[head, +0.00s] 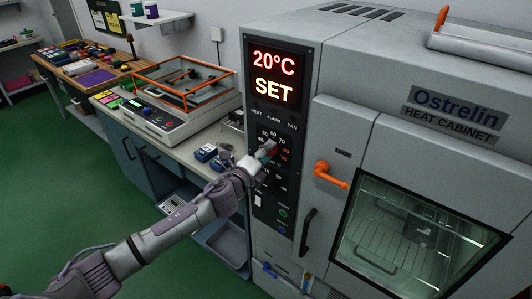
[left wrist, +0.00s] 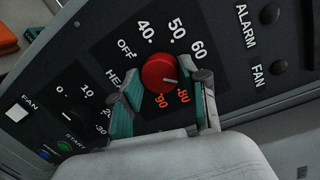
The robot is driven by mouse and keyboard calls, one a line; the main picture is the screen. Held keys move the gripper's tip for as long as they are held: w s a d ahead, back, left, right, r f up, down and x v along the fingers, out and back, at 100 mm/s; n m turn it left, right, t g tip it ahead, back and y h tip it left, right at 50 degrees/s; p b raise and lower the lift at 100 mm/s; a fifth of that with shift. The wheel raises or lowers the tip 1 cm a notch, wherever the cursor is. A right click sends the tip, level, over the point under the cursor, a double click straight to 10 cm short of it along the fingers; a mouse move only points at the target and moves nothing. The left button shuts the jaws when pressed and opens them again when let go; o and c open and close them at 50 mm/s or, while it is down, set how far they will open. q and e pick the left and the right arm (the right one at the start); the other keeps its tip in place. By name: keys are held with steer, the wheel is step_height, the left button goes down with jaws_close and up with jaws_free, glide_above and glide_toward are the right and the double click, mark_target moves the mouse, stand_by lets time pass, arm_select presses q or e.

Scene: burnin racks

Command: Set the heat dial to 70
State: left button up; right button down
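The red heat dial (left wrist: 159,72) is on the black control panel, with OFF, 40, 50, 60, 80 and 90 legible around it in the left wrist view. The 70 mark is hidden there behind a fingertip. A short pale mark on the dial points right and slightly down, roughly toward 80. My left gripper (left wrist: 168,88) is open, one teal-padded finger on each side of the dial, with gaps showing. In the head view my left gripper (head: 266,152) is at the panel and covers most of the dial. The display (head: 273,77) reads 20°C SET. My right gripper is not in view.
The heat cabinet (head: 385,150) has an orange door handle (head: 330,176) just right of the panel. The fan dial (left wrist: 75,112) is beside the heat dial. A bench (head: 195,148) with an orange-framed device (head: 160,110) stands left. Green floor (head: 60,200) is clear.

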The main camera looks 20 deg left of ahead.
arm_select(q)
steer(key=o, duration=0.3)
steer(key=v, duration=1.2)
